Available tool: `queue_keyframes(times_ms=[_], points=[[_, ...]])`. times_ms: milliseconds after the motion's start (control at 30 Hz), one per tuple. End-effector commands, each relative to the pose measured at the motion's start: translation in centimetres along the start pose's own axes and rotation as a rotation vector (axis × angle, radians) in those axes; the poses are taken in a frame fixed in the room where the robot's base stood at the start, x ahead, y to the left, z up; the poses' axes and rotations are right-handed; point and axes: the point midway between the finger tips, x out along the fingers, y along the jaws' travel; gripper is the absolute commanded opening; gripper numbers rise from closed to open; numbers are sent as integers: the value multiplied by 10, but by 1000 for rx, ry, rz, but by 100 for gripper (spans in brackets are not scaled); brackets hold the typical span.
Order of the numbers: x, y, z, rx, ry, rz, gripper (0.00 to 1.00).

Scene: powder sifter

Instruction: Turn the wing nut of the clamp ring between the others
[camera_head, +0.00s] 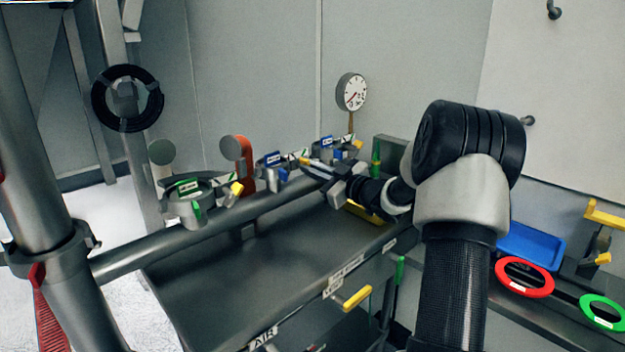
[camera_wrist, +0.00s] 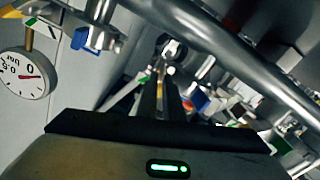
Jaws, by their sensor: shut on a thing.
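Three clamp rings show along the steel pipe in the head view. The middle clamp ring (camera_head: 271,173) has a blue tag and stands between the left clamp ring (camera_head: 187,207), with a green tag, and the far right clamp ring (camera_head: 328,150), with a blue tag. A yellow wing nut (camera_head: 303,160) shows at the right side of the middle ring. My gripper (camera_head: 306,166) is at this wing nut, its fingers close together and shut on it. In the wrist view, my gripper (camera_wrist: 161,88) shows with its fingers nearly parallel; the nut between the tips is hard to make out.
A round pressure gauge (camera_head: 351,92) stands behind the far ring. A blue tray (camera_head: 530,247), a red ring (camera_head: 524,277) and a green ring (camera_head: 603,312) lie at the right. The grey panel below the pipe is mostly bare.

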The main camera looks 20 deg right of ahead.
Motion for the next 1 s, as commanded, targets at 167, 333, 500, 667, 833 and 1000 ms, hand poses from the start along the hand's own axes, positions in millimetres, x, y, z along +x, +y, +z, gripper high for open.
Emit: queue_keyframes(times_ms=[167, 333, 500, 667, 833, 1000], points=[[0, -3, 4, -145, 1, -1, 0], [0, -3, 3, -253, 1, -1, 0], [0, -3, 3, -327, -1, -1, 0], [0, -2, 2, -366, -1, -1, 0], [0, -2, 1, -381, -1, -1, 0], [0, -2, 1, -382, -1, -1, 0]])
